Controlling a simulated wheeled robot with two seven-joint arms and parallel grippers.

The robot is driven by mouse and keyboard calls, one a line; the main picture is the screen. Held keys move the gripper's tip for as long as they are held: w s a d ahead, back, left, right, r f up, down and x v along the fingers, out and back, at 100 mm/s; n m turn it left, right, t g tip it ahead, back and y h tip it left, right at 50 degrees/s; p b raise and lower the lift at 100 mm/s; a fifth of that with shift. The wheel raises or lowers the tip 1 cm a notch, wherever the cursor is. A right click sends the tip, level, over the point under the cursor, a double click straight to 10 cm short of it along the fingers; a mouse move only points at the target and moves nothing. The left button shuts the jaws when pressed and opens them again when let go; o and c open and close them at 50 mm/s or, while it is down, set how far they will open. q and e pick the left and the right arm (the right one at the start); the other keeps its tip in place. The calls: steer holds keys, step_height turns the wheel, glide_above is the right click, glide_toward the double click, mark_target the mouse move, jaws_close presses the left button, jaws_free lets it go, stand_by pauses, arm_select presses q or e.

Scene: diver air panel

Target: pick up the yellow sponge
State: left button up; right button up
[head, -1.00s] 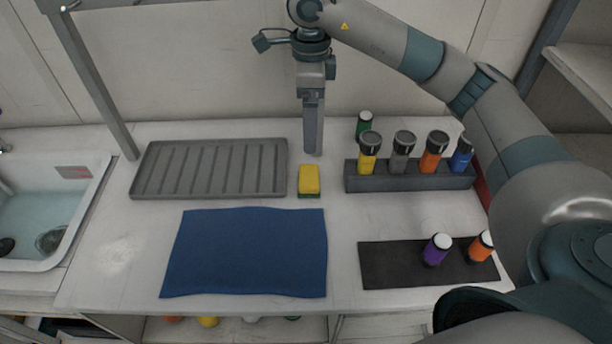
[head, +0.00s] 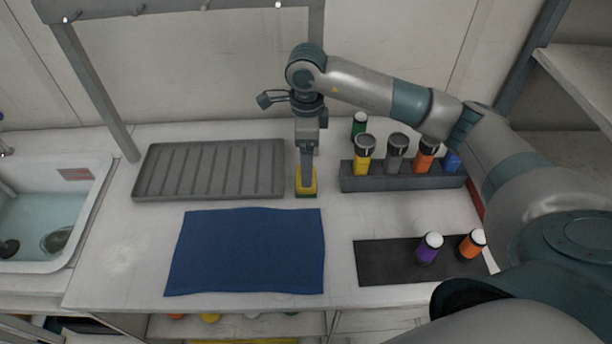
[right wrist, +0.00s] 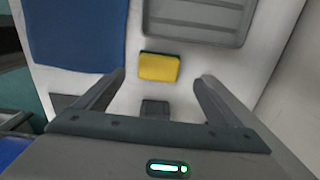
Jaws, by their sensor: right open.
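The yellow sponge (head: 312,182) with a dark green underside lies on the white counter, just right of the grey ribbed tray. My right gripper (head: 306,188) is over it in the head view and hides part of it. In the right wrist view the sponge (right wrist: 160,67) lies ahead of the fingertips, roughly between their lines. The right gripper (right wrist: 160,78) is open and nothing is between its fingers. My left gripper is in neither view.
The ribbed tray (head: 210,169) is left of the sponge. A grey rack (head: 405,178) with several colored bottles is on the right. A blue cloth (head: 246,252) lies in front. A black mat (head: 388,268) holds a purple and an orange bottle. A sink (head: 45,215) is at left.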

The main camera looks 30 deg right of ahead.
steer(key=shift+f, duration=1)
steer(key=shift+s+f+p, duration=0.2)
steer(key=shift+f+p, duration=0.55)
steer(key=shift+p, duration=0.25)
step_height(320, 180, down, 3)
steer(key=shift+s+r+p, duration=0.1)
steer(key=shift+p, duration=0.6)
steer(key=shift+f, duration=0.45)
steer(key=c, duration=1.2)
steer(key=shift+o, duration=0.2)
steer(key=shift+r, duration=0.15)
